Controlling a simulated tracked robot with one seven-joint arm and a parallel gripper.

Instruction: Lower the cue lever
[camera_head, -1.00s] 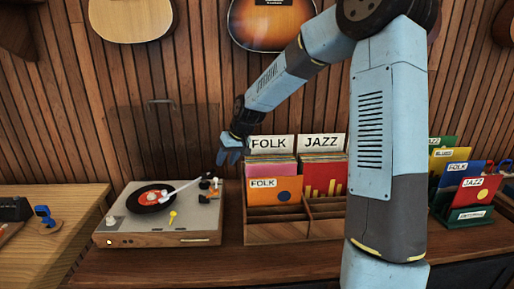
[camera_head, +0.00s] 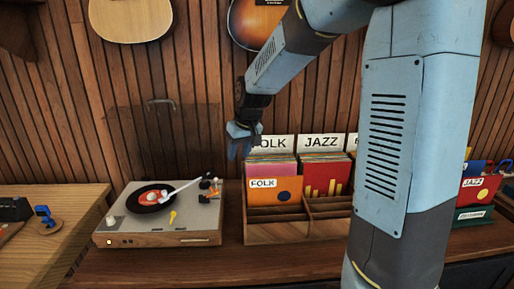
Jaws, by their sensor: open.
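The turntable (camera_head: 125,228) stands on the counter left of centre. A black record with an orange label (camera_head: 151,198) lies on it. The white tonearm (camera_head: 184,187) reaches from its pivot at the right over the record. A small yellow lever (camera_head: 172,217) stands on the deck below the tonearm; I cannot tell whether it is the cue lever. Small parts crowd the tonearm pivot (camera_head: 210,188). My gripper (camera_head: 240,152) is open and empty, pointing down above and right of the turntable, in front of the left end of the record crate, clear of the deck.
The record crate (camera_head: 275,233) with FOLK and JAZZ dividers stands close to the right of the turntable. The turntable's clear lid (camera_head: 150,130) stands raised behind it. A small blue object (camera_head: 43,212) sits on the left counter. Guitars (camera_head: 130,18) hang on the slatted wall.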

